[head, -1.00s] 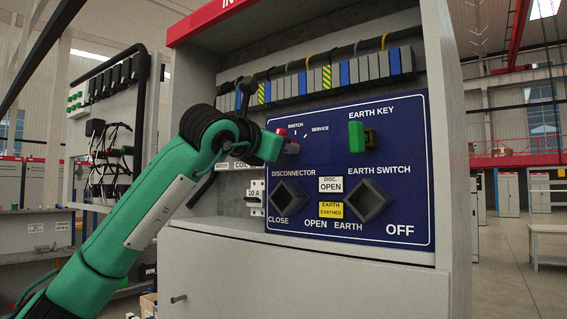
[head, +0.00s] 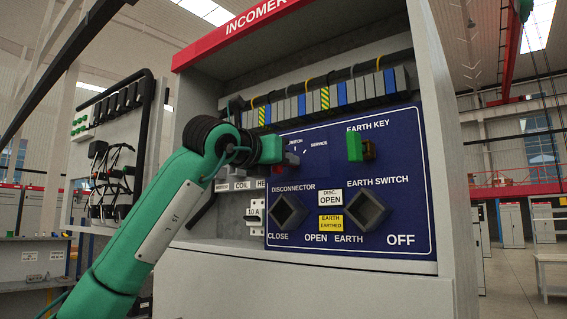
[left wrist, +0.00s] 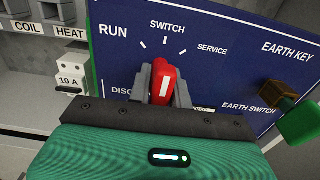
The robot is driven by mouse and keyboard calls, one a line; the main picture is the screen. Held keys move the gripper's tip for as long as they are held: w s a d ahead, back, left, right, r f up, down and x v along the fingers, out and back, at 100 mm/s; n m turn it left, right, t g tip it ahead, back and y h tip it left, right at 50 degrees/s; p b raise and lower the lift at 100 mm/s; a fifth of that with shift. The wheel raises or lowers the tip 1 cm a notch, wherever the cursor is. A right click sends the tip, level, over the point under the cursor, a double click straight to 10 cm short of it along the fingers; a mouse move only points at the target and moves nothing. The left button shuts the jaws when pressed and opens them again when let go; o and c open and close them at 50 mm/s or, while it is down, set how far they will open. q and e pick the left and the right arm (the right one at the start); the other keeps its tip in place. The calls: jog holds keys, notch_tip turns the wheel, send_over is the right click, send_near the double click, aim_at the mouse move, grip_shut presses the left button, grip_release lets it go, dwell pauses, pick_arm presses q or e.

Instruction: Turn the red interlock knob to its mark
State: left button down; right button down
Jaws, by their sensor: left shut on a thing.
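The red interlock knob (left wrist: 160,84) sits on the blue panel (left wrist: 228,77), below the RUN, SWITCH and SERVICE lettering. Its white line points up and slightly right in the left wrist view, roughly toward the middle of the white tick marks (left wrist: 165,41). My left gripper (left wrist: 162,88) is shut on the knob, with a grey finger on each side. In the head view my left gripper (head: 291,158) is at the upper left of the panel and covers the knob. My right gripper does not show.
A green earth key (head: 354,147) sticks out to the right of my gripper. Two dark square sockets, the disconnector (head: 288,211) and earth switch (head: 367,208), are below. A terminal row (head: 330,98) runs above the panel. A white 10 A breaker (left wrist: 71,75) is at left.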

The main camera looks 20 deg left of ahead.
pick_arm(q)
jog(key=c, duration=1.4)
grip_release()
jog(key=shift+o, duration=0.2)
jog(key=shift+s, duration=0.1)
jog(key=shift+s+a+b, duration=0.15)
jog(key=shift+s+b, duration=0.1)
jog(key=shift+b, duration=0.05)
jog(key=b+v, duration=0.4)
jog(key=v, duration=0.9)
jog(key=shift+b, duration=0.3)
jog(key=shift+s+r, duration=0.1)
